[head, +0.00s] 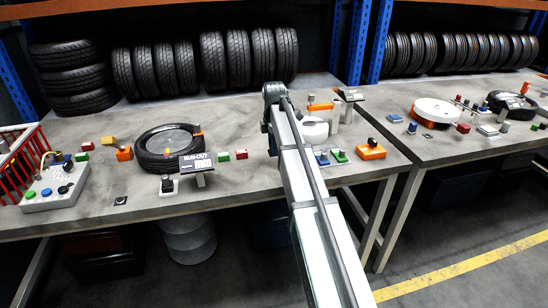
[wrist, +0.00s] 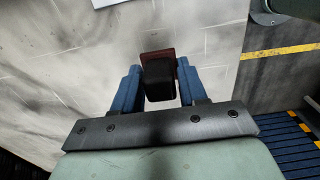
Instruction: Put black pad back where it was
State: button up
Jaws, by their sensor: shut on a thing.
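In the wrist view my gripper (wrist: 157,72) has its two blue fingers on either side of a small black pad (wrist: 158,84), a block with a rounded top. It is shut on this pad. A dark red piece (wrist: 157,54) shows just beyond the pad; I cannot tell whether it is joined to it. Grey tabletop lies beneath, and the gap between pad and table is unclear. In the head view my arm crosses the middle, and I cannot make out the gripper or the held pad there.
The grey bench (head: 100,215) holds a flat tyre (head: 168,148), a RUN-OUT display (head: 196,162), a button box (head: 55,186) and small coloured blocks. An orange block with a black top (head: 370,152) sits near the right edge. Tyres (head: 250,58) line the back. A second bench (head: 450,145) stands right.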

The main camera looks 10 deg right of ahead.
aim_at(274, 164)
jog(key=shift+f, duration=2.4)
jog(key=shift+f, duration=0.1)
jog(key=o, duration=0.9)
jog(key=shift+o, duration=0.2)
notch_tip(274, 164, up, 12)
jog(key=shift+r, duration=0.15)
